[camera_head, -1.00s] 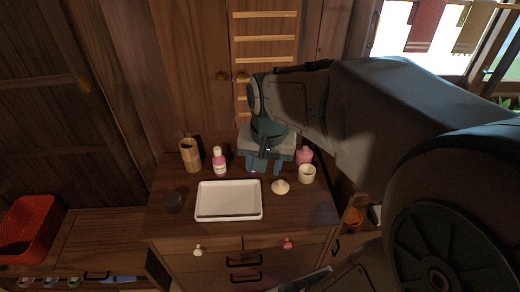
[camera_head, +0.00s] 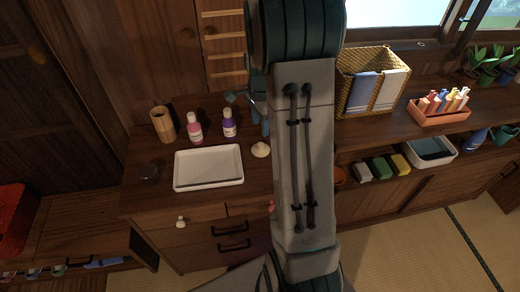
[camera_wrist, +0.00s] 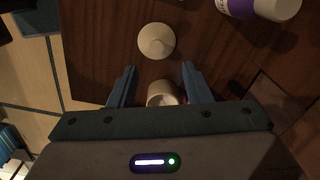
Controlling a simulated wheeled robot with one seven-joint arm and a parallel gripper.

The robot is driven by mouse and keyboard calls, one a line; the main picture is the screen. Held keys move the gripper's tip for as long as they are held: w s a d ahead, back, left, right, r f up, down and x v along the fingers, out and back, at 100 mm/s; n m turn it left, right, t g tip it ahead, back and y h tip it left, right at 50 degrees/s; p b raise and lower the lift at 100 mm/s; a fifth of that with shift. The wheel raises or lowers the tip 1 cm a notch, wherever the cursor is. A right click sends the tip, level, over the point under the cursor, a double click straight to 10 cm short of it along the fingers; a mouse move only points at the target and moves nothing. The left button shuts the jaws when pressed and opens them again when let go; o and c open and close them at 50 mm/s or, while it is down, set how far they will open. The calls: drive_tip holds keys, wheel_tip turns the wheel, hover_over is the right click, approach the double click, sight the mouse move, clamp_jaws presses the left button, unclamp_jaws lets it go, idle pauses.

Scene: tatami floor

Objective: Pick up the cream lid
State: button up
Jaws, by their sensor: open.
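The cream lid (camera_head: 260,150) is a small pale cone-like disc on the dark wooden cabinet top, just right of the white tray. In the wrist view the lid (camera_wrist: 157,41) lies beyond my fingertips, roughly centred between them and apart from both. My gripper (camera_wrist: 157,69) is open and empty, its two blue fingers spread. A cream round cup or jar (camera_wrist: 162,91) shows between the fingers, nearer the palm and partly hidden by it. In the head view my arm hides this cup and most of my gripper.
The white tray (camera_head: 208,184) is left of the lid. Behind stand a bamboo cup (camera_head: 163,124), a pink bottle (camera_head: 195,128) and a purple-labelled bottle (camera_head: 229,123). A dark round thing (camera_head: 148,172) sits at left. A wicker basket (camera_head: 353,100) stands right of my arm.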

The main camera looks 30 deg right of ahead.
sight(260, 144)
drive_tip(key=f, duration=0.8)
drive_tip(key=shift+s+a, duration=0.2)
drive_tip(key=shift+s, duration=0.05)
drive_tip(key=shift+r, duration=0.1)
clamp_jaws()
